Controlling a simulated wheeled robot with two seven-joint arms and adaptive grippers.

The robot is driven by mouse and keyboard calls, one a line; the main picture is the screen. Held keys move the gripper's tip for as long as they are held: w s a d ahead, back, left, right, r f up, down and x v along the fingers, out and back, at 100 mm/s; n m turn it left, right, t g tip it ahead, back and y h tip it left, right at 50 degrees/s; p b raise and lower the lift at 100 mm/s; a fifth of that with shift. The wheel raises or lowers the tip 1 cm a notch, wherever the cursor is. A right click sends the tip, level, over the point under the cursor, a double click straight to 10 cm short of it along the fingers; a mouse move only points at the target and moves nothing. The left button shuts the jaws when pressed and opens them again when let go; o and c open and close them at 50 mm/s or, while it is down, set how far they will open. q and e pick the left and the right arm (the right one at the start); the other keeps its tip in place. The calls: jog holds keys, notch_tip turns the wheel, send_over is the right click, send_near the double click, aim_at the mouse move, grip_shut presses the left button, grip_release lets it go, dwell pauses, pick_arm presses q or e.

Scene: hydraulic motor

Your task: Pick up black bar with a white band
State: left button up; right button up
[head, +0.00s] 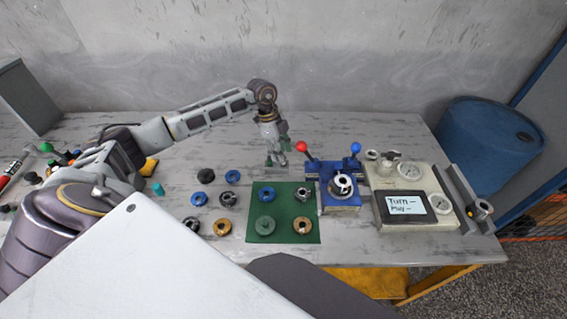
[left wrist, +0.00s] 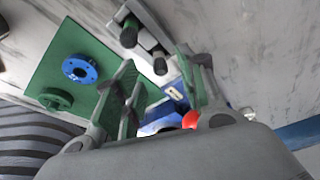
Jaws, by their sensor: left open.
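My left gripper (head: 277,158) is open, pointing down just behind the green mat (head: 254,208) and left of the red-knobbed lever. In the left wrist view its two fingers (left wrist: 163,88) are spread apart. Beyond them in that view lies a grey piece with dark, rounded ends (left wrist: 159,65), close to the mat's edge. I cannot tell whether this is the black bar with a white band. In the head view a small greyish thing shows under the fingertips, too small to make out. My right gripper is not in view.
Blue, green, steel and brass rings, such as a blue ring (head: 266,195), stand on the mat and left of it. A blue fixture (head: 341,201) with a red knob (head: 302,147) and a gauge box (head: 416,212) with a screen stand right. The table's back is clear.

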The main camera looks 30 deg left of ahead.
pick_arm(q)
jog(key=shift+x, duration=1.85)
grip_shut()
